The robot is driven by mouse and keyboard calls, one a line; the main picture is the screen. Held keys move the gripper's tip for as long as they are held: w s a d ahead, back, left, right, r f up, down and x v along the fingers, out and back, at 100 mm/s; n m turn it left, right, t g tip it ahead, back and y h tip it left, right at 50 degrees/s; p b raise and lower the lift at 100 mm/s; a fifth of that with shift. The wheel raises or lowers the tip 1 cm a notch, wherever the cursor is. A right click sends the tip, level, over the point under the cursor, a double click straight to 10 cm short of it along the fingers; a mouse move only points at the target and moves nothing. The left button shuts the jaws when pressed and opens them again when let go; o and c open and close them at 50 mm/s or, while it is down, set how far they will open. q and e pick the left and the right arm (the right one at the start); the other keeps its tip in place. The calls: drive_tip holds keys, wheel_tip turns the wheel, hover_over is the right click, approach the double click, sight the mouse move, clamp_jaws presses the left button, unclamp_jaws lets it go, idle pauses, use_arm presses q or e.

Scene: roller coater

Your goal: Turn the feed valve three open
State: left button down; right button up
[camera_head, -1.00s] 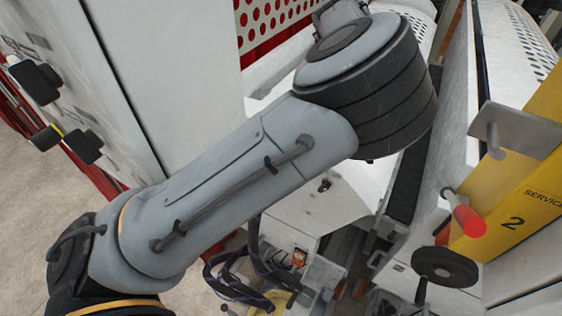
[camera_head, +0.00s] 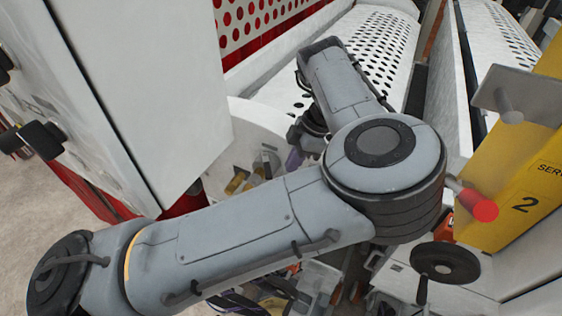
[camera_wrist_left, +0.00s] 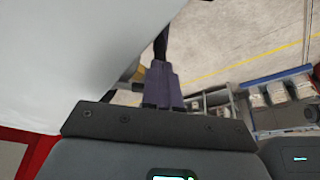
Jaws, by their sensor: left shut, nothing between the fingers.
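My left gripper (camera_head: 293,160) shows in the head view as purple fingers beyond my bent left arm, beside the white machine. In the left wrist view its purple fingers (camera_wrist_left: 162,84) are together with nothing seen between them. A dark bar (camera_wrist_left: 160,45) shows just beyond the fingertips; I cannot tell whether they touch it. Small yellow fittings (camera_head: 237,181) sit left of the gripper in the head view. I cannot tell whether one is feed valve three, as no label for it can be read. My right gripper is in neither view.
A white cabinet (camera_head: 150,90) stands at the left. Perforated white covers (camera_head: 370,50) lie behind. A yellow panel marked 2 (camera_head: 525,195), a red-ended handle (camera_head: 483,208) and a black handwheel (camera_head: 445,263) are at the right. Grey shelving (camera_wrist_left: 215,102) stands beyond.

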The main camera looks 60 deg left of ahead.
sight(268, 171)
use_arm(q)
drive_tip(key=shift+s+a+r+p, duration=0.1)
drive_tip(key=shift+s+a+p, duration=0.15)
drive_tip(key=shift+s, duration=0.55)
drive_tip(key=shift+s+a+r+p, duration=0.15)
drive_tip(key=shift+s+a, duration=0.1)
drive_tip(key=shift+s, duration=0.5)
drive_tip(key=shift+f, duration=0.1)
